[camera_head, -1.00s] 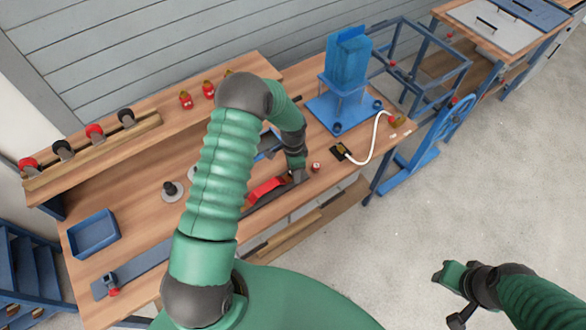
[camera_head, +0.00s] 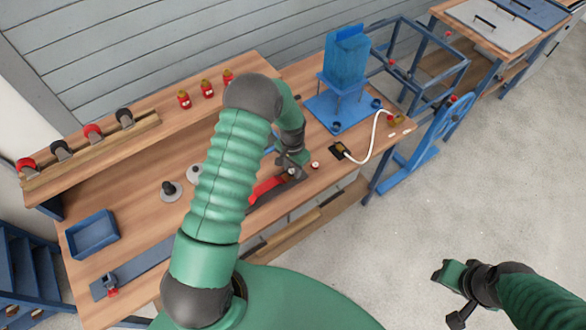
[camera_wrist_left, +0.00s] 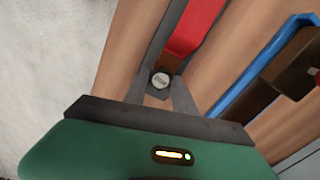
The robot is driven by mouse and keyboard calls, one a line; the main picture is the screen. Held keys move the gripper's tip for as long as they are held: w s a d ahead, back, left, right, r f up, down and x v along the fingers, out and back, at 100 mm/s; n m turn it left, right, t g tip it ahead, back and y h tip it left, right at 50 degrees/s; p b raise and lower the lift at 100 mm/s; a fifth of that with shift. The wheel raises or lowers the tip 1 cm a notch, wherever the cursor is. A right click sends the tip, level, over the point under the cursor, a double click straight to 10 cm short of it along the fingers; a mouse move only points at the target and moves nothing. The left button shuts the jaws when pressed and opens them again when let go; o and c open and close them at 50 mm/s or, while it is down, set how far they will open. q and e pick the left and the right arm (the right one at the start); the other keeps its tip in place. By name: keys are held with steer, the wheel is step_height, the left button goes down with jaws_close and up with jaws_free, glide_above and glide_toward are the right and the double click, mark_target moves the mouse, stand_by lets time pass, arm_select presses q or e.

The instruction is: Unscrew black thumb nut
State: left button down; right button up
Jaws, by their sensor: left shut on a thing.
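My left gripper (camera_head: 292,172) is over the bench, at the right end of a red bar (camera_head: 267,187). In the left wrist view my left gripper (camera_wrist_left: 161,87) has its two fingers closed on the sides of a small round thing with a pale disc on top, which I take to be the thumb nut (camera_wrist_left: 160,80). It sits at the end of the red bar (camera_wrist_left: 194,30). The nut's black sides are mostly hidden. My right gripper (camera_head: 452,290) hangs over the floor at lower right, away from the bench; its jaw opening is unclear.
A blue tray (camera_head: 93,234) and a dark knob on a round base (camera_head: 170,190) stand to the left. A blue stand with a blue container (camera_head: 346,65) is at the back right, with a white cable (camera_head: 376,140) beside it. A small red-and-white piece (camera_head: 315,165) lies close to my left gripper.

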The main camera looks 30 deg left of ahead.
mark_target(292, 172)
arm_select(q)
steer(key=n, duration=0.2)
steer(key=shift+n, duration=0.3)
steer(key=shift+s+r+p, duration=0.1)
steer(key=shift+r+p, duration=1.75)
steer(key=shift+r, duration=0.7)
